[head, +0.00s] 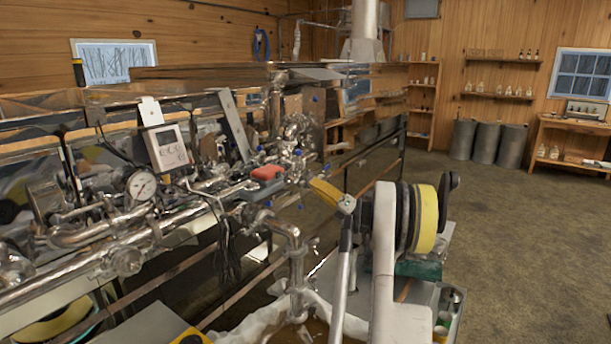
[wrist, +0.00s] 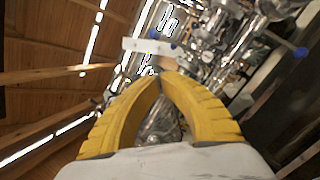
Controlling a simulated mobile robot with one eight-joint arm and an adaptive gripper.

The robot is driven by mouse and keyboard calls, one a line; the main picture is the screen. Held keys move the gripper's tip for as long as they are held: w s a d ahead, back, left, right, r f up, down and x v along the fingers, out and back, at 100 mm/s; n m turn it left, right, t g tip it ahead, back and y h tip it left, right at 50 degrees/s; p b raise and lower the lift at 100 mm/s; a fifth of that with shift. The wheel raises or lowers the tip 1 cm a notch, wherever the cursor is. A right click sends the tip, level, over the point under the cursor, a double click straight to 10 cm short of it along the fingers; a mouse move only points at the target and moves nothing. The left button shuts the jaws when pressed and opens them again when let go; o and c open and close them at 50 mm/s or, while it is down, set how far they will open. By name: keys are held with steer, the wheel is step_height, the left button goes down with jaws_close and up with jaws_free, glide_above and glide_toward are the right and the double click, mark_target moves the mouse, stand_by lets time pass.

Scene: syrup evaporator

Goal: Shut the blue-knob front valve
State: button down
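Several small blue knobs sit on the shiny pipework of the evaporator. In the head view one blue knob (head: 301,206) is low, left of my gripper. I cannot tell which is the front valve's. In the wrist view, a blue knob (wrist: 300,52) shows at the upper right, and another blue spot is at top centre. My gripper (head: 326,190) is raised beside the pipe cluster, partly hidden by my arm in the head view. In the wrist view its yellow fingers (wrist: 160,82) meet at the tips, with nothing seen held, apart from the knobs.
A dial gauge (head: 141,185), a digital display (head: 167,147) and a red-topped part (head: 267,172) crowd the pipes. A thick vertical pipe (head: 296,265) stands left of my arm. Grey bins (head: 486,141) and shelves line the far wall. The floor (head: 530,240) at right is clear.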

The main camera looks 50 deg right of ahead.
mark_target(296, 153)
steer(key=w+r+m+g+h+b, duration=0.1)
steer(key=w+r+m+h+b, duration=0.1)
steer(key=w+r+m+h, duration=0.4)
steer(key=w+m+h, duration=0.2)
steer(key=w+m, duration=0.2)
steer(key=shift+d+r, duration=0.25)
steer(key=shift+r, duration=0.15)
steer(key=shift+d, duration=0.1)
steer(key=shift+d+r+p, duration=0.15)
steer(key=shift+d+r, duration=0.05)
steer(key=shift+d, duration=0.35)
steer(key=shift+d+r+p, duration=0.15)
steer(key=shift+d, duration=0.4)
